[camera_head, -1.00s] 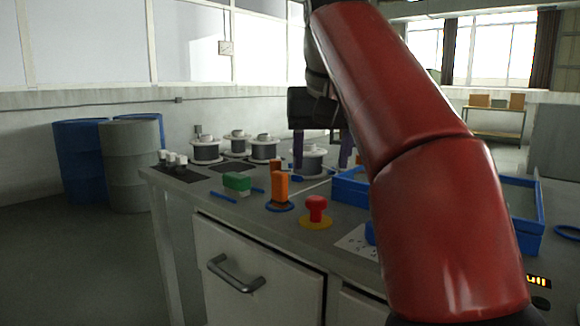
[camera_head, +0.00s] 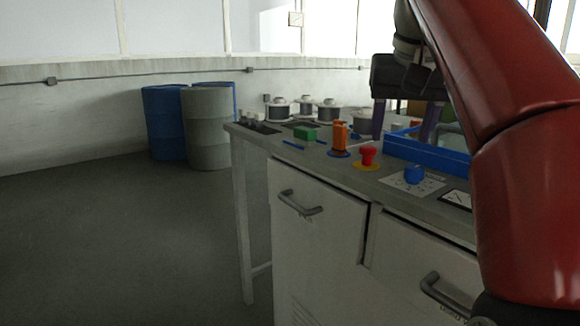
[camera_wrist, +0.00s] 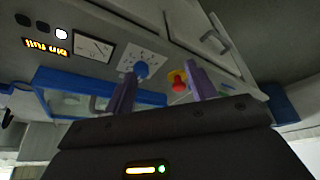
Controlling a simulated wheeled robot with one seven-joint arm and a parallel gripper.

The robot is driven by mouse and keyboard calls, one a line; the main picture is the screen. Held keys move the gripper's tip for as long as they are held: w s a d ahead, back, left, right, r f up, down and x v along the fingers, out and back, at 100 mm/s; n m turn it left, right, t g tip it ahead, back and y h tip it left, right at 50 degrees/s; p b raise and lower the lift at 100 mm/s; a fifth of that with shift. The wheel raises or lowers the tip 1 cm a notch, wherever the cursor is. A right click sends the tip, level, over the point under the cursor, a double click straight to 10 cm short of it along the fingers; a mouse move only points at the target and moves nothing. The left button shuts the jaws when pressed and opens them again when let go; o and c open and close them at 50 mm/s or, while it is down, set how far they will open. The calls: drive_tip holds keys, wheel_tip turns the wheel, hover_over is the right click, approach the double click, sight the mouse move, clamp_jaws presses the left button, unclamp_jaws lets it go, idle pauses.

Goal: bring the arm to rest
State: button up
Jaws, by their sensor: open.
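My gripper (camera_head: 405,122) is at the upper right of the head view, in front of and above the back of the workbench (camera_head: 262,137). Its two purple fingers are spread apart with nothing visible between them. In the wrist view the gripper (camera_wrist: 160,82) also shows its two fingers apart, with the bench's control panel beyond them. My red arm fills the right side of the head view and hides part of the bench.
The bench carries a red mushroom button (camera_head: 367,156), a blue knob (camera_head: 414,174), an orange part (camera_head: 340,134), a green block (camera_head: 305,133), a blue tray (camera_head: 428,154) and several spools (camera_head: 279,110). Drums (camera_head: 207,130) stand at the wall. The floor at left is clear.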

drive_tip(key=s+f, duration=0.5)
drive_tip(key=f, duration=0.6)
drive_tip(key=s+a+f+n, duration=0.1)
drive_tip(key=s+f, duration=0.5)
drive_tip(key=f, duration=0.5)
drive_tip(key=s+f+t, duration=0.1)
drive_tip(key=s+f, duration=0.5)
drive_tip(key=f, duration=0.5)
drive_tip(key=shift+a+n+y, duration=0.3)
drive_tip(key=shift+n+y, duration=0.1)
